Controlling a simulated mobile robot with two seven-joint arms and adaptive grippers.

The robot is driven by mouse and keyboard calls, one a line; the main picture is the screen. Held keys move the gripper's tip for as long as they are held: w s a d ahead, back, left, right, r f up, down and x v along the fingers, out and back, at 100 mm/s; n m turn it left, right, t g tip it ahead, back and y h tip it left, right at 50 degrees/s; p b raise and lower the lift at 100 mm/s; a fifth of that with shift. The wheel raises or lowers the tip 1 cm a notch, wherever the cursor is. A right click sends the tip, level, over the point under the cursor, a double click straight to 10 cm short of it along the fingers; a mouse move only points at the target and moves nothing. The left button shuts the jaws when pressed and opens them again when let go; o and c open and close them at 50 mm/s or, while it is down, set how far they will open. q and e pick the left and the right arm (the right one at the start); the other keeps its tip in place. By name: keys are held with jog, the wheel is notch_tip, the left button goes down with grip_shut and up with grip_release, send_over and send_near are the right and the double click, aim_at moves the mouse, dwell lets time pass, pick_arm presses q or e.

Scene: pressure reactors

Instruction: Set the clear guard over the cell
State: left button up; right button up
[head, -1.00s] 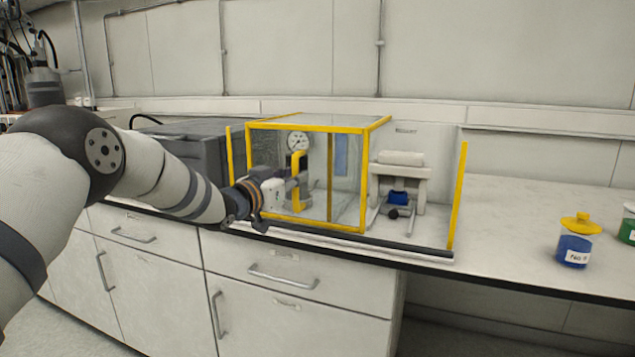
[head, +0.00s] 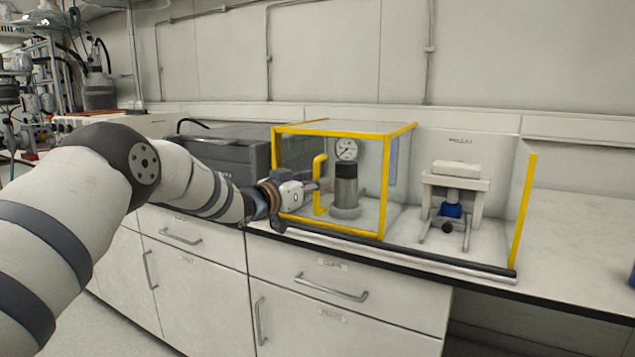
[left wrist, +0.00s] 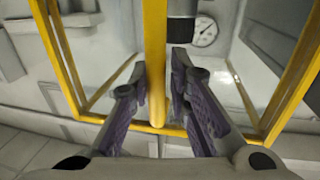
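The clear guard (head: 384,185) is a see-through box with yellow edges, upright on the bench at the left part of the bay. The cell (head: 345,193), a grey cylinder with a black top, shows through its front panel, with a round gauge (head: 346,149) behind. My left gripper (head: 316,186) is at the guard's yellow upright handle (head: 319,187). The gauge (left wrist: 204,32) and the cell's dark top (left wrist: 181,30) show there beyond the handle. My right gripper is out of view.
A white press-like stand (head: 455,180) with a blue part stands right of the guard. A dark rail (head: 440,261) runs along the front, with a yellow post (head: 522,210) at the right end. A grey case (head: 225,152) sits left.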

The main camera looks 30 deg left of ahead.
pick_arm(q)
jog(key=shift+o, duration=1)
jog(key=shift+a+f, duration=0.1)
jog(key=shift+a, duration=0.15)
jog(key=shift+d, duration=0.1)
jog(key=v, duration=1.2)
